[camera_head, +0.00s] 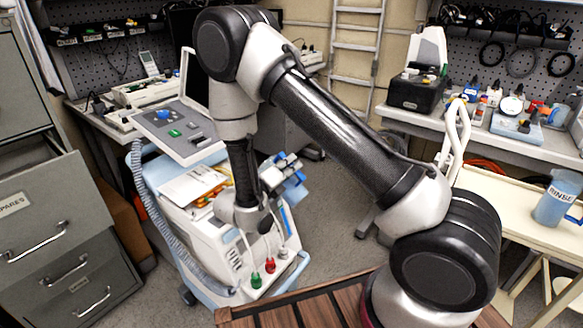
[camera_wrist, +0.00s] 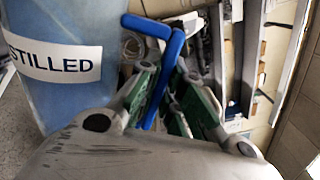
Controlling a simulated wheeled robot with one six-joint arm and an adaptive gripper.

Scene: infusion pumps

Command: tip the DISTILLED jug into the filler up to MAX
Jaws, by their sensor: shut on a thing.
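The jug (camera_wrist: 85,95) is translucent blue, with a white label reading "…STILLED". It fills the left of the wrist view, cut by the frame edge. My gripper (camera_wrist: 165,88) is shut on its blue handle (camera_wrist: 152,98), between green-padded fingers. The label is nearly level in that view; the jug's mouth and water level are out of sight. In the head view my wrist is over the white and light-blue wheeled machine (camera_head: 215,250), with blue parts beside it that I cannot tell apart. This machine has green and red caps in front. I cannot make out a filler or MAX mark.
A jug labelled RINSE (camera_head: 556,198) stands on the cream cart (camera_head: 490,190) at right. A grey drawer cabinet (camera_head: 60,240) has an open drawer at left. Cluttered benches and a ladder (camera_head: 357,50) stand behind. A slatted wooden surface (camera_head: 310,305) lies in front.

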